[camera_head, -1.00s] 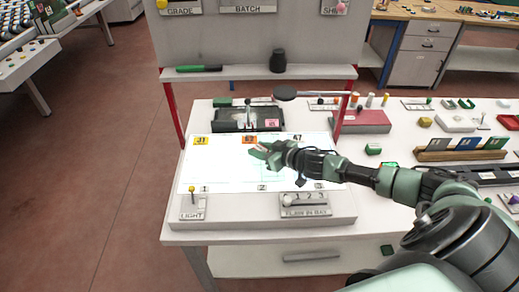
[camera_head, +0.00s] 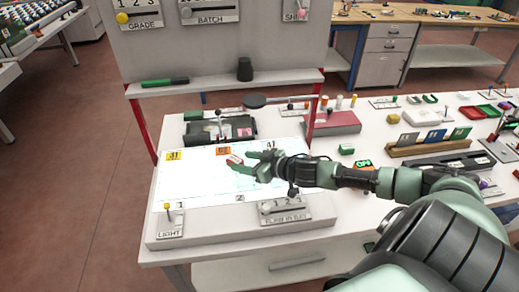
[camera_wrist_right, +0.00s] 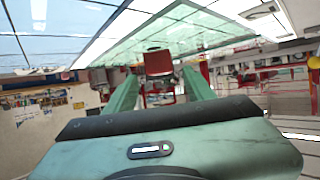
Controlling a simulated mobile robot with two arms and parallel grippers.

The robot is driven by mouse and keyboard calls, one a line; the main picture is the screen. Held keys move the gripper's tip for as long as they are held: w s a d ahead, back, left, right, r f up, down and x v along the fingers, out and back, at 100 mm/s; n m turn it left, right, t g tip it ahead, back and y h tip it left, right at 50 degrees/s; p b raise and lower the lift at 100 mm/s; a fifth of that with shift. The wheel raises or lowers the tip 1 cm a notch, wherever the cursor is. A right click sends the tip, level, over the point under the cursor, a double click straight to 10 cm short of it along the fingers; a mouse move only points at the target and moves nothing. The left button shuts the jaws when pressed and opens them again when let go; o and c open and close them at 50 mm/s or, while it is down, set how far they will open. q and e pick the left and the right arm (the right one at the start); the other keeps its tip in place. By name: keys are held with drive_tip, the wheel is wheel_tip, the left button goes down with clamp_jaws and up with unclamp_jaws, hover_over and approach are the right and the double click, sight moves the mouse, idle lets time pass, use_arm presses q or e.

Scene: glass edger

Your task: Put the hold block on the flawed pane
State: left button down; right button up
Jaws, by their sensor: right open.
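The small red block with a pale top, which looks like the hold block (camera_head: 234,160), rests on the lit panel (camera_head: 190,188), close to the orange tag (camera_head: 223,150). A faint greenish pane outline (camera_head: 245,183) shows around the middle of the panel; I cannot see a flaw, and the block seems to sit on its upper part. My right gripper (camera_head: 250,163) is open, just right of the block. In the right wrist view the block (camera_wrist_right: 158,62) shows beyond and between the parted fingertips (camera_wrist_right: 160,82). My left gripper is out of view.
A yellow tag (camera_head: 173,156) marks the panel's left. A black tray (camera_head: 220,130) and a round black lamp head (camera_head: 254,101) stand behind. A shelf (camera_head: 225,83) overhangs the back. A pane rack (camera_head: 430,145) and small parts crowd the right.

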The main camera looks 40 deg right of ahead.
drive_tip(key=v, duration=0.4)
drive_tip(key=shift+s, duration=0.15)
drive_tip(key=shift+v, duration=1.2)
drive_tip(key=shift+r, duration=0.1)
